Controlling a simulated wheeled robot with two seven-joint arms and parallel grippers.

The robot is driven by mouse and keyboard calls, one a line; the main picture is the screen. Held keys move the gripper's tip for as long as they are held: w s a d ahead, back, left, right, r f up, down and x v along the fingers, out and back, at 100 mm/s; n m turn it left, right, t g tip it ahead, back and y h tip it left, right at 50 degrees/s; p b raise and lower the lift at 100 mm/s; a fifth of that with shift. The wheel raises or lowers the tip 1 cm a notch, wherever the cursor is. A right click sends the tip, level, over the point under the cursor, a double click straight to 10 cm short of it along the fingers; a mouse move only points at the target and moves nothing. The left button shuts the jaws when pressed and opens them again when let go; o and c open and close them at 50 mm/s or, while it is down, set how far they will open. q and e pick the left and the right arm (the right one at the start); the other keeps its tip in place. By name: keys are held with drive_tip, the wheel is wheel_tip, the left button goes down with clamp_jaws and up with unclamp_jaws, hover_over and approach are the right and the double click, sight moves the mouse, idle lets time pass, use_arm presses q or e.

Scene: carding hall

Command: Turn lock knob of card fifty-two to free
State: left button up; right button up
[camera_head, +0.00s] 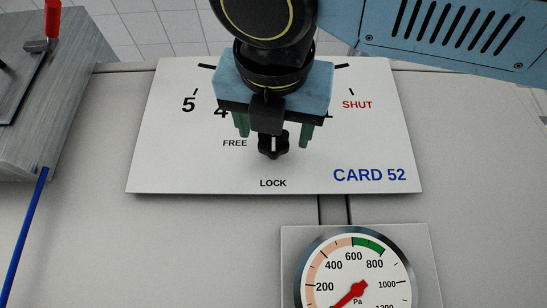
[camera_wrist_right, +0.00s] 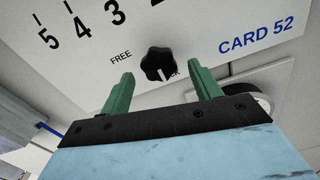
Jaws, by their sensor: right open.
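The card 52 panel (camera_head: 160,160) is a white plate with a black lobed lock knob (camera_head: 273,152) low in its middle. The knob's white mark points down toward the LOCK label; FREE is printed to its upper left. My right gripper (camera_head: 273,136) is open, its green fingers on either side of the knob in the picture. In the right wrist view the knob (camera_wrist_right: 158,62) shows between and beyond the fingertips, with no contact visible. The LOCK label is mostly hidden there. My right wrist covers part of the dial scale in the head view. My left gripper is not in view.
A round pressure gauge (camera_head: 355,265) on a square plate sits below the panel. A grey box (camera_head: 60,120) with a red-handled lever (camera_head: 51,20) stands at the left, with a blue rod (camera_head: 25,235) below it.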

sight(273, 138)
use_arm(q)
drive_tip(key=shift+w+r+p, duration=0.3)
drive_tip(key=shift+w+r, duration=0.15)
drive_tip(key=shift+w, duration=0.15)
use_arm(e)
drive_tip(key=shift+w, duration=1.85)
drive_tip(key=c, duration=1)
drive_tip(key=shift+o, duration=0.2)
